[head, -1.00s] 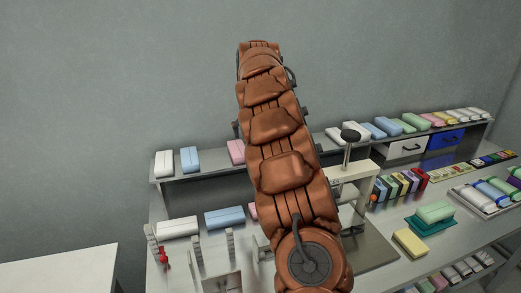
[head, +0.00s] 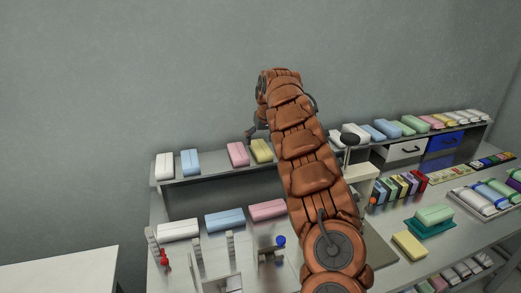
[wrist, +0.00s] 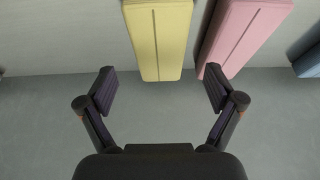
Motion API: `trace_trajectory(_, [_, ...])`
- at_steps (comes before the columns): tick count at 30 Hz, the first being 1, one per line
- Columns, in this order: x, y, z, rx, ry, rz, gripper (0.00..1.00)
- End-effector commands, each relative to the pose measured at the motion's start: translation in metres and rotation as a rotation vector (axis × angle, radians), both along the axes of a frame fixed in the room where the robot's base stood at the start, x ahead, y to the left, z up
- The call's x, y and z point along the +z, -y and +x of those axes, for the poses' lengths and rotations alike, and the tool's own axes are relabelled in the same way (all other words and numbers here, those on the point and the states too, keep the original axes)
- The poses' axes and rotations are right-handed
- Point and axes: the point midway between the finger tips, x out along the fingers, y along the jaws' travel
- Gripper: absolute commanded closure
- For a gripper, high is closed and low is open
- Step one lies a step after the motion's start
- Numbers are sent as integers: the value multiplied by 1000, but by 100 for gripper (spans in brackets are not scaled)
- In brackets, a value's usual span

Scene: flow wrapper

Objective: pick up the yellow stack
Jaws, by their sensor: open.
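A yellow stack (head: 262,151) lies on the raised back shelf, just right of a pink stack (head: 238,154). In the wrist view the yellow stack (wrist: 160,38) lies ahead, roughly centred between the fingers, with a line down its middle. The pink stack (wrist: 243,35) is close on its right there and overlaps the line of the right finger. My gripper (wrist: 160,90) is open and empty, its fingers apart and short of most of the stack. In the head view my gripper (head: 252,133) shows partly behind my arm, just above the shelf by the yellow stack.
White and blue stacks (head: 190,162) stand left on the shelf (head: 210,174). Another yellow stack (head: 410,244) lies on the bench at right, near a green stack (head: 435,213). A press-like device with a black knob (head: 350,138) rises right of my arm.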

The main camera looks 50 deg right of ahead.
Motion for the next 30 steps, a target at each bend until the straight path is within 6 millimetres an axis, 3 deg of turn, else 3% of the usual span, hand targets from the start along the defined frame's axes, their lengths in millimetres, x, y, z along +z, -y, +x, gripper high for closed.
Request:
trace_trajectory(9, [-29,6,9,-2,-1,1,8])
trace_trajectory(20, [-34,6,11,-1,0,0,9])
trace_trajectory(30, [-34,6,11,-1,0,0,45])
